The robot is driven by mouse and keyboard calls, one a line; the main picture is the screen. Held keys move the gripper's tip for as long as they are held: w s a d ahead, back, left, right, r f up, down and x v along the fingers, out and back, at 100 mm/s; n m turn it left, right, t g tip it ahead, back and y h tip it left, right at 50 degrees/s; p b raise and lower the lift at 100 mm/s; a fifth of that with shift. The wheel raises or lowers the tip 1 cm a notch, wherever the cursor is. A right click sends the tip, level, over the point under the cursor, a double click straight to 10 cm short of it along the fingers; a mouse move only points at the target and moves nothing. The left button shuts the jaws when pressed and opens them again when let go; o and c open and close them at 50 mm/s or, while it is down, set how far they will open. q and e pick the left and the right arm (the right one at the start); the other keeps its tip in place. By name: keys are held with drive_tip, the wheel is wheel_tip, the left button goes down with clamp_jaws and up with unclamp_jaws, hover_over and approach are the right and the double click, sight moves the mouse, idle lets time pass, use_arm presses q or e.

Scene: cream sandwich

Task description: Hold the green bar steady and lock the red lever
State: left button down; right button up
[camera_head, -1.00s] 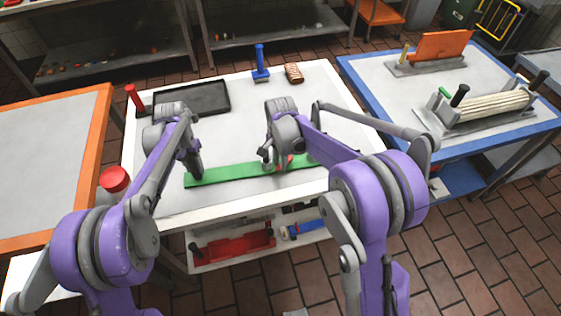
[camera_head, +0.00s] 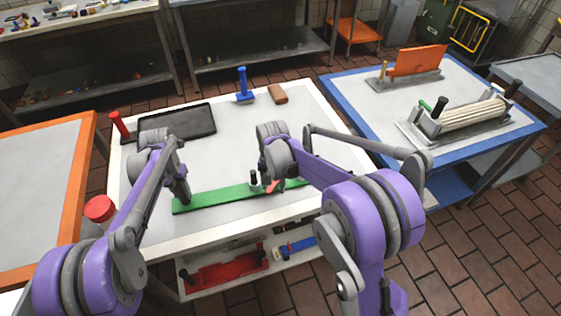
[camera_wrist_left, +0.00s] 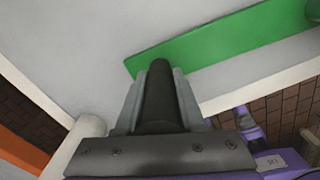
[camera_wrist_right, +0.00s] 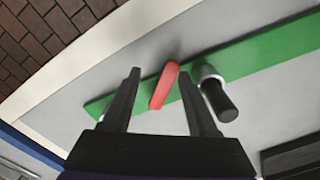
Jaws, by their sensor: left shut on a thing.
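The long green bar (camera_head: 220,197) lies along the front of the white-edged bench. My left gripper (camera_wrist_left: 158,70) is shut on a dark upright cylinder (camera_wrist_left: 158,100) at the bar's left end. The red lever (camera_head: 271,187) lies across the bar right of its middle, beside a silver post with a black knob (camera_head: 253,178). My right gripper (camera_wrist_right: 160,78) is open above the bar. In the right wrist view the red lever (camera_wrist_right: 164,87) shows between its fingers, with the knob (camera_wrist_right: 218,98) outside them to the right. I cannot tell whether the fingers touch the lever.
A black tray (camera_head: 185,124), a red-handled post (camera_head: 119,124), a blue tool (camera_head: 243,86) and a brown block (camera_head: 278,94) stand at the bench's back. A red button (camera_head: 99,208) is at the left edge. A blue-edged table (camera_head: 350,93) stands right. The bench middle is clear.

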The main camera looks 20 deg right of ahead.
drive_tip(key=n, duration=0.1)
drive_tip(key=d+n, duration=0.1)
drive_tip(key=shift+s+d+n, duration=0.1)
drive_tip(key=shift+s+n, duration=0.2)
drive_tip(key=n, duration=0.1)
drive_tip(key=d+n, duration=0.1)
drive_tip(key=n, duration=0.1)
drive_tip(key=shift+s+d+n, duration=0.2)
drive_tip(key=shift+d+n, duration=0.05)
drive_tip(key=shift+n, duration=0.05)
wheel_tip(320, 180, up, 12)
drive_tip(key=shift+a, duration=0.1)
